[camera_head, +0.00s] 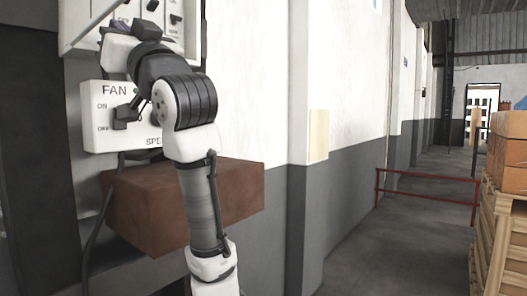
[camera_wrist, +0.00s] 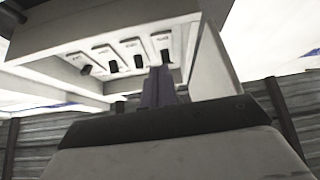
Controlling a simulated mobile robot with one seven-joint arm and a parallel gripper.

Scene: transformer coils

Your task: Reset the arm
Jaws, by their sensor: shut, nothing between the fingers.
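My gripper (camera_wrist: 160,78) shows in the wrist view as dark fingers held together, with nothing visible between them. They point up at a pale panel (camera_wrist: 65,40) with a row of several small dark switches (camera_wrist: 138,60). The fingertips overlap the picture just below the right-hand switches; I cannot tell whether they touch. In the head view my arm rises from the bottom and bends over at the upper left, its dark end (camera_head: 147,30) in front of the upper white switch panel (camera_head: 186,42). The fingers are not clear there.
A white FAN box (camera_head: 98,92) with ON and OFF marks sits just below my wrist. A brown block (camera_head: 240,190) sticks out behind my arm. Right of it are wall pillars, a red rail (camera_head: 425,175), and a box (camera_head: 508,150) on pallets (camera_head: 492,235).

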